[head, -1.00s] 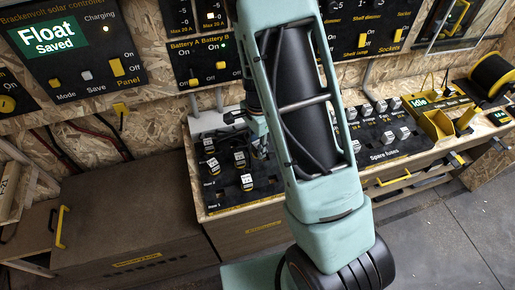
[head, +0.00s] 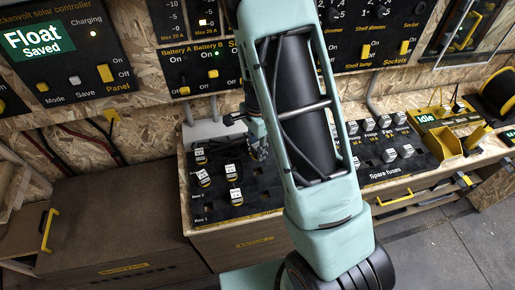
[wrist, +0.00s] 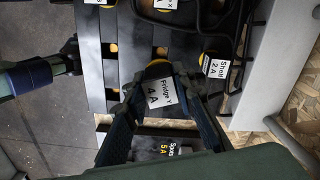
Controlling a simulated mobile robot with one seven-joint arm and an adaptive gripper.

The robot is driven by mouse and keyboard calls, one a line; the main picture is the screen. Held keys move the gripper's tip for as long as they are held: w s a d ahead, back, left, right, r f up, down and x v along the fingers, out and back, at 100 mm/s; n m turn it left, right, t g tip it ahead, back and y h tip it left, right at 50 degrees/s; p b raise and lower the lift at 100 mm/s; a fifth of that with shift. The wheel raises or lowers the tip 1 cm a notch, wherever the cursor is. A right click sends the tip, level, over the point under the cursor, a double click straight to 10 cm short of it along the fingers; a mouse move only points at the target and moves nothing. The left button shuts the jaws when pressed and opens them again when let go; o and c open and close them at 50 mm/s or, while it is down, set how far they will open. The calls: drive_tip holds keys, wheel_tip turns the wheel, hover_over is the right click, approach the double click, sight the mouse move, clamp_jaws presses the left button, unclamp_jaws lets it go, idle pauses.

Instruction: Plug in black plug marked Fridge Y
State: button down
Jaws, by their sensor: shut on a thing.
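The plug labelled "Fridge Y 4 A" (wrist: 161,93) is in the middle of the wrist view, with a white label and a yellow part at its upper end. My gripper (wrist: 162,82) is shut on it, one finger on each side. Below it is a black board (wrist: 135,62) with dark slots. I cannot tell whether the plug touches the board.
A "Shelf 2 A" plug (wrist: 216,66) sits close to the right finger. A "Spare 5 A" plug (wrist: 168,150) shows below. In the head view, several labelled plugs stand on the left board (head: 262,190), and spare fuses (head: 389,155) stand right of my arm.

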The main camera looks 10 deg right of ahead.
drive_tip(key=shift+f+b, duration=2.15)
drive_tip(key=shift+f, duration=0.85)
drive_tip(key=shift+f, duration=0.3)
drive_tip(key=shift+f+b, duration=0.45)
drive_tip(key=shift+b, duration=0.1)
drive_tip(key=shift+f, duration=0.15)
drive_tip(key=shift+f+b, duration=0.5)
drive_tip(key=shift+f, duration=0.05)
drive_tip(key=shift+f, duration=0.1)
drive_tip(key=c, duration=1.5)
unclamp_jaws()
drive_tip(key=shift+c, duration=0.2)
drive_tip(key=shift+o, duration=0.2)
